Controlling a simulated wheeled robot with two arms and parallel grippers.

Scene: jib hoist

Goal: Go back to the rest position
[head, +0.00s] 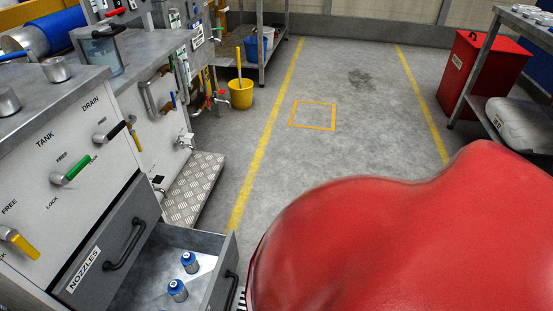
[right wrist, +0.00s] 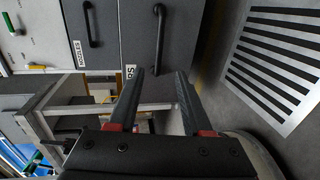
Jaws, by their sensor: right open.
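My right gripper (right wrist: 160,74) shows in the right wrist view, with its two dark fingers apart and nothing visible held between them. Beyond its fingertips are grey drawer fronts with black handles (right wrist: 157,40); I cannot tell the exact gap to them. My left gripper is in neither view. In the head view, the grey drawer (head: 228,277) below the front labelled NOZZLES (head: 83,270) stands pulled out. Two blue-topped nozzles (head: 178,290) (head: 190,263) stand upright in it. The right gripper is not visible in the head view.
A bench with valve levers (head: 70,172) lines the left. A checkered step (head: 193,188) and yellow bucket (head: 240,94) stand beside it. A red bin (head: 473,75) and shelf are at right. The floor (head: 340,85) between the yellow lines is clear. The lower right is blocked close up.

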